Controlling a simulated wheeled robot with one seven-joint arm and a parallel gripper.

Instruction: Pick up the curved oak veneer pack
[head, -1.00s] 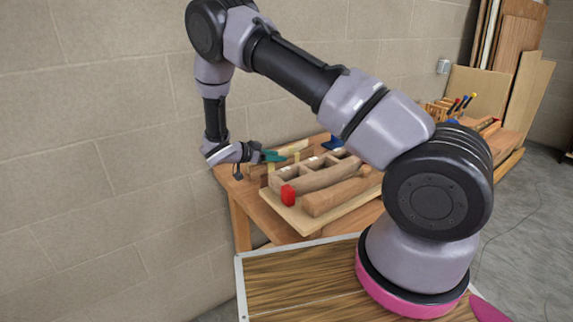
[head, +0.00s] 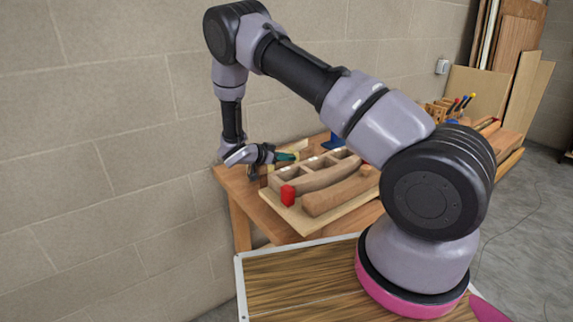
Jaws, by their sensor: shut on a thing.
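My gripper (head: 287,157) is at the left end of the workbench, low over its back-left part, with dark and teal fingers. It is shut on a thin pale strip of wood, which looks like the curved oak veneer pack (head: 302,153). The strip is small in view and partly hidden by the fingers, so its curve and whether it touches anything below cannot be told.
A board (head: 285,211) on the workbench (head: 237,190) bears a hollow wooden form (head: 318,178) and a curved solid block (head: 340,194). A red piece (head: 287,196) stands at the form's front-left end. A blue object (head: 333,142) is behind. The wall is close on the left.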

